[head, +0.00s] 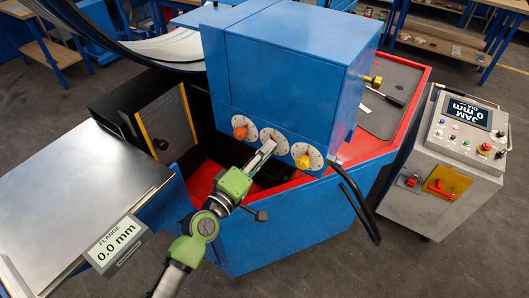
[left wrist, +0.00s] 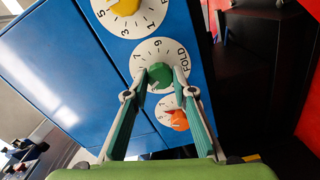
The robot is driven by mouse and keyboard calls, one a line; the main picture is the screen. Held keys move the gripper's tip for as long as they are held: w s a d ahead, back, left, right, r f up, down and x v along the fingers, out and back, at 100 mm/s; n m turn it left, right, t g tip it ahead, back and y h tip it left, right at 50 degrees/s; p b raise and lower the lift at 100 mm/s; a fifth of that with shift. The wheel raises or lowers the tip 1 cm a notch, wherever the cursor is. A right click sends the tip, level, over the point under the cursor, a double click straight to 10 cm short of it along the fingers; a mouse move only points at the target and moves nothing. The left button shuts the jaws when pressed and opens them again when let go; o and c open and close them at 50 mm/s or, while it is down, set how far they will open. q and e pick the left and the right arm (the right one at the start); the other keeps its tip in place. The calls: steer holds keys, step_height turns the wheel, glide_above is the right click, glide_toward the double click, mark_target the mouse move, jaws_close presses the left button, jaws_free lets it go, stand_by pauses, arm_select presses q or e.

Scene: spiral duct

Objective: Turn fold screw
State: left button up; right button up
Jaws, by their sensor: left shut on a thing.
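The fold screw (left wrist: 160,76) is a green knob at the centre of a white numbered dial marked FOLD (left wrist: 178,52) on the blue machine's face. My left gripper (left wrist: 161,72) is shut on this knob, with one finger on each side of it. In the head view, my left gripper (head: 270,147) reaches up to the middle of three dials and hides the green knob. Part of the middle dial (head: 272,133) shows above the fingers. My right gripper is not in view.
An orange knob (head: 240,131) and a yellow knob (head: 303,160) sit on the dials either side. A flange display (head: 117,242) reads 0.0 mm. A control console (head: 462,135) stands at the right. Black cables (head: 358,205) hang right of the dials.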

arm_select(q)
steer(key=o, duration=1.1)
steer(key=v, duration=1.2)
